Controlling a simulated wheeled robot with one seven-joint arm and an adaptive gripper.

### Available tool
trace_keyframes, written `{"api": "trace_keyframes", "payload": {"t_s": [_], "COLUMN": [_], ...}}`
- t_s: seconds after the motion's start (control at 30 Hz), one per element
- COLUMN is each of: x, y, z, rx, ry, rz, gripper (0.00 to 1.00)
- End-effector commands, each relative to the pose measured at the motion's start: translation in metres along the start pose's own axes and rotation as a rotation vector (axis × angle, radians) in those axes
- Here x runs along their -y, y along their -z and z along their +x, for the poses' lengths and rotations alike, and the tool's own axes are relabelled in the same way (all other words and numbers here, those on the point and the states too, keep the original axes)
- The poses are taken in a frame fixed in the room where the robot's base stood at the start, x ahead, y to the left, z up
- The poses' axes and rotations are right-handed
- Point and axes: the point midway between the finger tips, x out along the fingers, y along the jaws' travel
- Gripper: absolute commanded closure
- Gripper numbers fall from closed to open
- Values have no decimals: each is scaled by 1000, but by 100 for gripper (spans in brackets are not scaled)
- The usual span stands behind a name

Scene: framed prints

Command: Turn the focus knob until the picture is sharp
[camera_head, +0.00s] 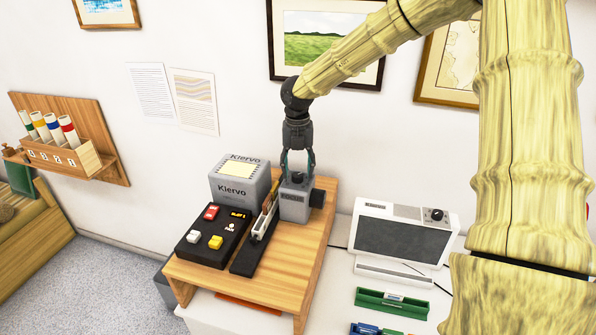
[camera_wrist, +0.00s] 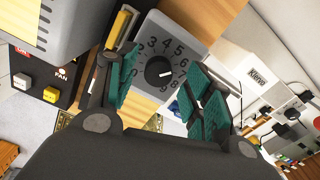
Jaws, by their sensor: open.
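The black knob (camera_wrist: 158,70) sits on a grey unit's numbered dial face, its white pointer aimed roughly toward 7. In the head view the grey unit (camera_head: 294,206) stands on a wooden stand, with a black cylinder on its right side. My gripper (camera_head: 298,168) points down over the unit's top. In the wrist view my gripper (camera_wrist: 162,76) is open, with its teal fingers apart on either side of the knob. Contact with the knob cannot be told. The dark screen (camera_head: 402,238) of a white unit shows no clear picture. Which surface carries the task's picture cannot be told.
A grey Klervo box (camera_head: 238,186) and a black button panel (camera_head: 212,234) stand left of the unit on the wooden stand (camera_head: 255,286). A narrow black rail device (camera_head: 258,240) lies in front. The white unit has its own knob (camera_head: 435,215). Green trays (camera_head: 392,303) lie in front of it.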

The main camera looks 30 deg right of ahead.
Motion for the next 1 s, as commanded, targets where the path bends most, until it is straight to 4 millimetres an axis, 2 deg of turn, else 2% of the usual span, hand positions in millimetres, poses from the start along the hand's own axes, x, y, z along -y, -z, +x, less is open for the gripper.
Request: {"api": "trace_keyframes", "payload": {"t_s": [0.3,0.5,0.7,1.0], "x": [0,0,1,1], "y": [-1,-1,-1,-1], "z": [-58,-88,-103,-105], "rx": [2,1,0,-1], "ry": [-2,-2,-1,0], "rz": [0,1,0,0], "gripper": [49,49,49,49]}}
